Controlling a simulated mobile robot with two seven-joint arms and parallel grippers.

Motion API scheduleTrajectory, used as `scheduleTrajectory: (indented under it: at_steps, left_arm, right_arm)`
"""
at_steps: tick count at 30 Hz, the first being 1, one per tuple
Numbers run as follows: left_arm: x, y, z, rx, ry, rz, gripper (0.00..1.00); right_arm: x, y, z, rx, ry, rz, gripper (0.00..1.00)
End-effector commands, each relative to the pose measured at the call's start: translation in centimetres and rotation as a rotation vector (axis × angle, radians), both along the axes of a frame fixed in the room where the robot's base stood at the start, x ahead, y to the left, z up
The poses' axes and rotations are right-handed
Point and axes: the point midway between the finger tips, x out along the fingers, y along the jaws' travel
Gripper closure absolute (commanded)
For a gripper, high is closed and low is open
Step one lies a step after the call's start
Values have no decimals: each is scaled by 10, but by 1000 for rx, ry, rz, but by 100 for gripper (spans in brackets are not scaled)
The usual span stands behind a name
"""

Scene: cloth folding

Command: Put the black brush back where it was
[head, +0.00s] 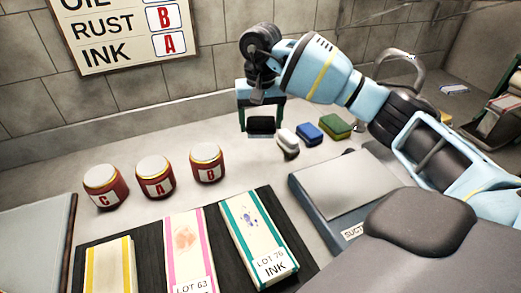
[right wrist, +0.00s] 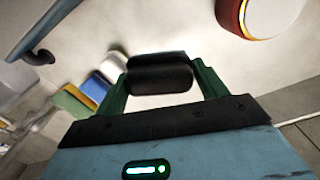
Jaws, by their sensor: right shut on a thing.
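My right gripper (head: 262,122) is over the back of the counter, to the left of a row of cleaning blocks. It is shut on the black brush (head: 261,125), which sits between its two green fingers. The right wrist view shows the black brush (right wrist: 160,76) held crosswise between the fingertips. I cannot tell whether the brush touches the counter. A white brush (head: 288,141) lies just right of the black brush. My left gripper is not in view.
A blue block (head: 309,133) and a green sponge (head: 336,126) stand right of the white brush. Red jars marked C (head: 102,186), A (head: 155,178) and B (head: 207,163) stand at left. The suction box (head: 345,190) and the cloth marked INK (head: 258,235) lie in front.

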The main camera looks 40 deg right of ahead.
Motion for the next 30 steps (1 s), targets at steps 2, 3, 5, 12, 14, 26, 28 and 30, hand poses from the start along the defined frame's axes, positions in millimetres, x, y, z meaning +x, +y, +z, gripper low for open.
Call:
scheduleTrajectory:
  at_steps: [2,3,5,12,14,26,28,30]
  left_arm:
    - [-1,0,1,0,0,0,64]
    - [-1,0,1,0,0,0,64]
    - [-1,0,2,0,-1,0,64]
    - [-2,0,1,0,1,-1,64]
    - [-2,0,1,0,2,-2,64]
    - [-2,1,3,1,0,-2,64]
    - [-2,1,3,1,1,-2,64]
    - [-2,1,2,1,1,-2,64]
  right_arm:
    - [-1,0,-16,1,3,1,47]
    - [-1,0,-22,1,3,1,47]
    - [-1,0,-30,0,1,1,47]
    - [0,0,-39,0,-1,1,47]
    - [0,0,-41,1,0,1,47]
    - [0,1,-77,0,-1,1,47]
    - [0,0,-77,0,-1,1,47]
    - [0,0,-77,0,-1,1,47]
